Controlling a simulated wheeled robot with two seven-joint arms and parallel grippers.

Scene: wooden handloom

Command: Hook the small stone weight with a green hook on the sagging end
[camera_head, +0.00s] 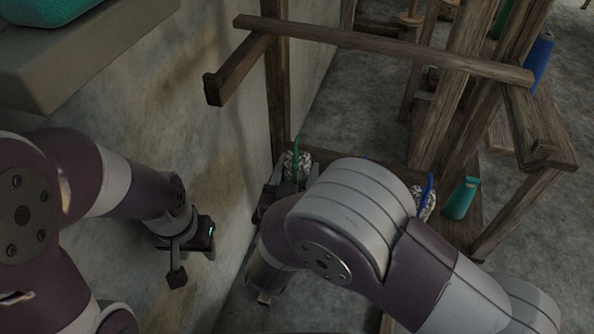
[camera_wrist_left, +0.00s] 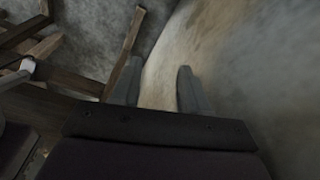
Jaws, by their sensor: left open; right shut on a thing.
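The small speckled stone weight (camera_head: 298,164) with a green hook (camera_head: 296,143) stands upright by the loom's left post. My right gripper (camera_head: 285,184) is shut on this weight, and my right arm hides part of the grip. My left gripper (camera_head: 178,262) hangs empty and open at the left, near the wall. Its two spread fingers show in the left wrist view (camera_wrist_left: 157,88) with nothing between them. Another speckled weight (camera_head: 425,203) with a blue hook stands to the right of my right arm. I cannot make out the sagging end.
The wooden loom frame (camera_head: 380,45) fills the upper middle and right, with a beam jutting left. The pale wall (camera_head: 130,110) is close to my left arm. A blue spool (camera_head: 539,62) is at upper right.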

